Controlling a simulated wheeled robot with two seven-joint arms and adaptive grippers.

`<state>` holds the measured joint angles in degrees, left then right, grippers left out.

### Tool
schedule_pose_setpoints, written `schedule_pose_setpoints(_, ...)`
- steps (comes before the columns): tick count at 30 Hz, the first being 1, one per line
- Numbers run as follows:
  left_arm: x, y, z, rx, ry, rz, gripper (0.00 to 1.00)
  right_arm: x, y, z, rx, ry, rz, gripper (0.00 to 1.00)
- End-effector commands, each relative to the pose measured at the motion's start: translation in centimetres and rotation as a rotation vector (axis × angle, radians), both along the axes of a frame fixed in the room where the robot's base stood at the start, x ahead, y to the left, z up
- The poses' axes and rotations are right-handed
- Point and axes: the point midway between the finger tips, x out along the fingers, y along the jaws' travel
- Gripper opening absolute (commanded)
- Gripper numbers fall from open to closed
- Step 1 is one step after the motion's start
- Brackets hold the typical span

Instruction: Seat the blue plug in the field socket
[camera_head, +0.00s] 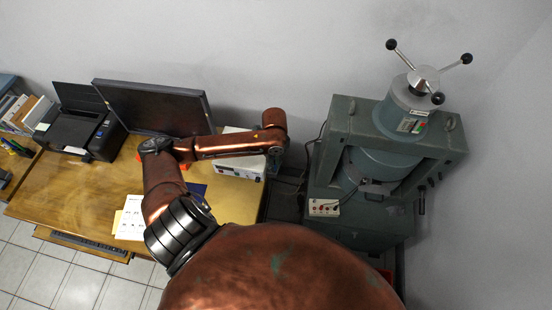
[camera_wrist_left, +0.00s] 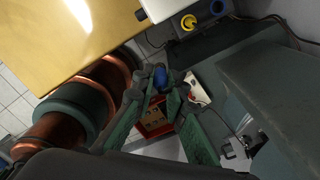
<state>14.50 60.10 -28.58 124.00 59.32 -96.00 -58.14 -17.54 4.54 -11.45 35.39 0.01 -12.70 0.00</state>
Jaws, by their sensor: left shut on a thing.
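My left gripper (camera_head: 275,163) hangs at the end of my copper arm, beside the front right corner of the white instrument box (camera_head: 238,168). In the left wrist view its green fingers (camera_wrist_left: 161,84) are shut on the blue plug (camera_wrist_left: 160,76), which is held clear at the fingertips. A pale socket panel (camera_head: 323,207) is on the front of the green magnet frame, right of the gripper and apart from it. It also shows in the left wrist view (camera_wrist_left: 197,90), partly hidden by a finger. I cannot read which socket is the field one. My right gripper is out of view.
The magnet (camera_head: 378,165) stands right of the wooden desk (camera_head: 85,195), with a dark gap between them. Dark cables run nearby. A monitor (camera_head: 155,108) and printer (camera_head: 75,128) stand on the desk.

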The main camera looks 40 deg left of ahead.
Motion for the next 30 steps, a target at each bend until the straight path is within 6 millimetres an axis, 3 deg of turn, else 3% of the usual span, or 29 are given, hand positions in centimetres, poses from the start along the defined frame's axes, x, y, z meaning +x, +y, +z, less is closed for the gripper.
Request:
schedule_pose_setpoints(5, 2.0, 1.6, -1.2, -0.001, 0.001, -0.004, 0.0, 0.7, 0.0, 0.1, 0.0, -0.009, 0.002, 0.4)
schedule_pose_setpoints(13, 7.2, 5.4, -4.0, -0.002, 0.001, -0.003, 0.0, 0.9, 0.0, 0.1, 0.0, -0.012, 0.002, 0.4)
schedule_pose_setpoints(18, 9.2, 6.9, -7.3, -0.001, 0.002, -0.004, 0.0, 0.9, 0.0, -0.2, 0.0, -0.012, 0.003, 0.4)
schedule_pose_setpoints(30, 11.1, 8.3, -11.0, -0.001, 0.002, -0.006, 0.0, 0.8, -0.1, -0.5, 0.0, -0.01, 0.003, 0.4)
